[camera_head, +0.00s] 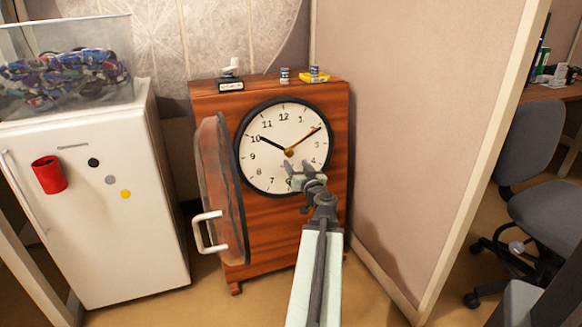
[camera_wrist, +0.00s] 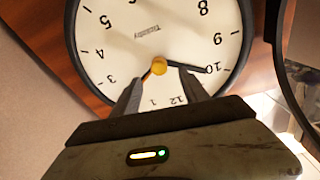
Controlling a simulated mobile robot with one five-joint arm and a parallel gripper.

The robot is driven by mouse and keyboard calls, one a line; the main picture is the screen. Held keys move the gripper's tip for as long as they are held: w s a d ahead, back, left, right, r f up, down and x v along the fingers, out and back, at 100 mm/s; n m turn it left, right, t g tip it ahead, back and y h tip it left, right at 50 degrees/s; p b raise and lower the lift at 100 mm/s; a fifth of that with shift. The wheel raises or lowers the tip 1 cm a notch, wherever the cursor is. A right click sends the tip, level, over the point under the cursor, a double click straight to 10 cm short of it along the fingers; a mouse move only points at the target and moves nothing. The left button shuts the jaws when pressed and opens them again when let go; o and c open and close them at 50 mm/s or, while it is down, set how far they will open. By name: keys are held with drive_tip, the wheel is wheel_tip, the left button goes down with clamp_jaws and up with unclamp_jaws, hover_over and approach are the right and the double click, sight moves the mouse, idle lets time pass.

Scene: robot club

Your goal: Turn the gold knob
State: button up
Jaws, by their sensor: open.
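The gold knob (camera_head: 289,152) sits at the centre of a white clock face (camera_head: 270,175) on a wooden cabinet (camera_head: 270,240). In the head view my gripper (camera_head: 301,176) is in front of the lower right of the face. In the wrist view the face looks upside down, and the gold knob (camera_wrist: 159,67) lies just beyond my fingertips, roughly between them. My gripper (camera_wrist: 166,80) is open with nothing between its fingers. I cannot tell whether a finger touches the orange-brown hand.
The clock's round glass door (camera_head: 220,185) stands open at the left, its white handle (camera_head: 209,232) facing out. A white fridge (camera_head: 120,220) is further left. A partition wall (camera_head: 410,130) stands close on the right.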

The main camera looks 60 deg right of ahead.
sight(290, 154)
drive_tip(key=x, duration=0.8)
drive_tip(key=shift+s+r, duration=0.1)
drive_tip(key=shift+s, duration=0.05)
clamp_jaws()
